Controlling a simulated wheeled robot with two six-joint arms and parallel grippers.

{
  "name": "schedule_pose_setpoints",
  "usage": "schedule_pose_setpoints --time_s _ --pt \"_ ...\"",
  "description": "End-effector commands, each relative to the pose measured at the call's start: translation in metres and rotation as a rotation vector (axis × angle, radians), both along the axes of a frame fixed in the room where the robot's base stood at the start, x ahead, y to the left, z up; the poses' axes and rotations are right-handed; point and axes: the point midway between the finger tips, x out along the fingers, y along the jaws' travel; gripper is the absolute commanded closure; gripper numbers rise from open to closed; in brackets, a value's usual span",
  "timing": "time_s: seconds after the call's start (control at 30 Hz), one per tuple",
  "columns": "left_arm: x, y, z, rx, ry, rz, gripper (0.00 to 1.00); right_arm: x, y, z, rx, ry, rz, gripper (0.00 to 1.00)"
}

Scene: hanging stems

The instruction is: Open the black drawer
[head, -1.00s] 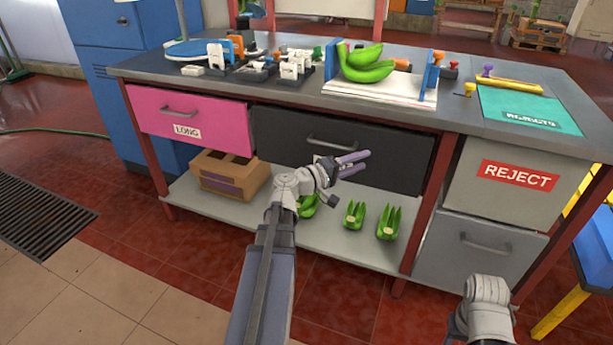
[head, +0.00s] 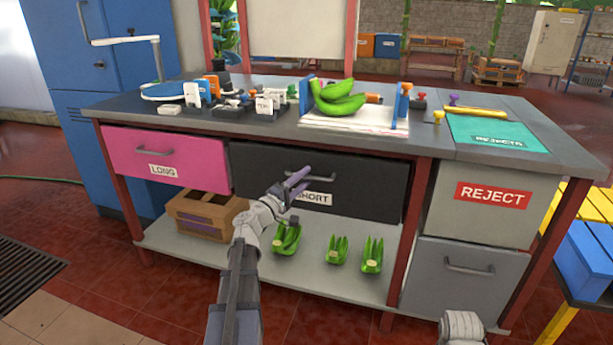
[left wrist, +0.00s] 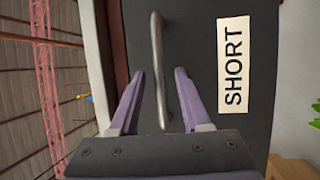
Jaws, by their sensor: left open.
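The black drawer (head: 375,185) is in the middle of the bench front, with a SHORT label and a grey bar handle (head: 318,178). It looks closed. My left gripper (head: 294,180) is in front of the drawer at its handle. In the left wrist view the purple fingers of the left gripper (left wrist: 159,74) are open, with the handle (left wrist: 158,60) showing between them and the black drawer front (left wrist: 195,35) behind. I cannot tell whether the fingers touch the handle. Part of my right arm shows at the bottom right; its gripper is out of view.
A pink LONG drawer (head: 205,160) is left of it; a REJECT bin (head: 480,215) and grey drawer (head: 465,290) are right. Green bananas (head: 338,100) lie on the bench top. The lower shelf (head: 310,276) holds a cardboard box (head: 205,213) and banana clusters (head: 337,249).

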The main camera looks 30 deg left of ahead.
Motion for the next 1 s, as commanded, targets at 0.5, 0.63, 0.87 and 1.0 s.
schedule_pose_setpoints --time_s 0.5,0.63,0.87,1.0 --pt "0.0149 -0.0029 0.0023 0.001 0.000 -0.001 0.55 0.0000 0.0000 0.0024 0.000 0.000 0.001 0.50" --pt "0.0148 -0.0030 0.0024 0.001 0.000 -0.001 0.70 0.0000 0.0000 0.0024 0.000 0.000 0.001 0.50" --pt "0.0147 -0.0030 0.0023 0.001 0.001 -0.001 0.96 0.0000 0.0000 0.0024 0.000 0.000 0.001 0.50" --pt "0.0147 -0.0030 0.0023 0.001 0.001 -0.001 1.00 0.0000 0.0000 0.0024 0.000 0.000 0.001 0.50"
